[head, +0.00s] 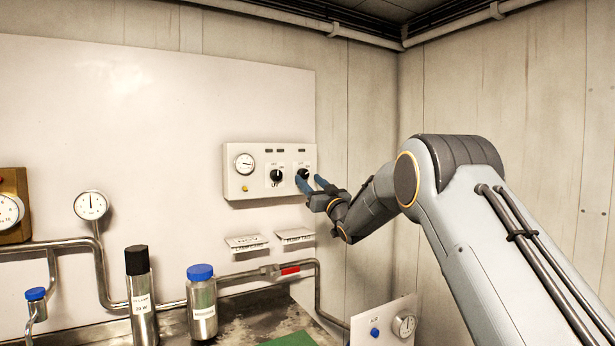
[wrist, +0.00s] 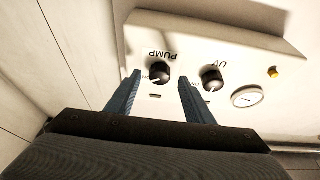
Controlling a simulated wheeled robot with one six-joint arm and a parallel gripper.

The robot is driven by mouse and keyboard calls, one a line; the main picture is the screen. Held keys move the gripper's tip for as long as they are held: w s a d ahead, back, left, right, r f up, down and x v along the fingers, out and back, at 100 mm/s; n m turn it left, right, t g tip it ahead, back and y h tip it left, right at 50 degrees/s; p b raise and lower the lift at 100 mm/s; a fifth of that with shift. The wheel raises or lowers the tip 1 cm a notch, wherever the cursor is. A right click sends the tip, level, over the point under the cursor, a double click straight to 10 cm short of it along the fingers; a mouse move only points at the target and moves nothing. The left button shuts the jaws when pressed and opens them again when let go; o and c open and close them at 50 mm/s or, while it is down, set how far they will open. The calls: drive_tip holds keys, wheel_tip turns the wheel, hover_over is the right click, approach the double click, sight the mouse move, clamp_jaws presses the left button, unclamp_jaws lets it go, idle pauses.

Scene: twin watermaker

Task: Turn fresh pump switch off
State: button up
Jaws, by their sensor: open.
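The control panel (head: 234,185) is a pale box on the wall with two black rotary knobs. The right knob (head: 304,173) is the pump switch; in the wrist view its label reads PUMP, upside down, by the knob (wrist: 159,72). The UV knob (head: 276,176) is to its left in the head view; it also shows in the wrist view (wrist: 212,79). My gripper (head: 309,183) is open in front of the panel's right end. In the wrist view its blue fingers (wrist: 160,78) stand either side of the pump knob, with gaps; contact is not visible.
A round gauge (head: 244,163) and a small yellow button (head: 245,188) are on the panel's left. Two label plates (head: 294,235) hang below. Bottles (head: 202,302) and pipes stand lower left. A small panel with a gauge (head: 404,324) is lower right.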

drive_tip(key=shift+x, duration=1.1)
drive_tip(key=shift+c, duration=0.5)
drive_tip(key=c, duration=0.9)
drive_tip(key=shift+f, duration=0.1)
drive_tip(key=shift+c, duration=0.2)
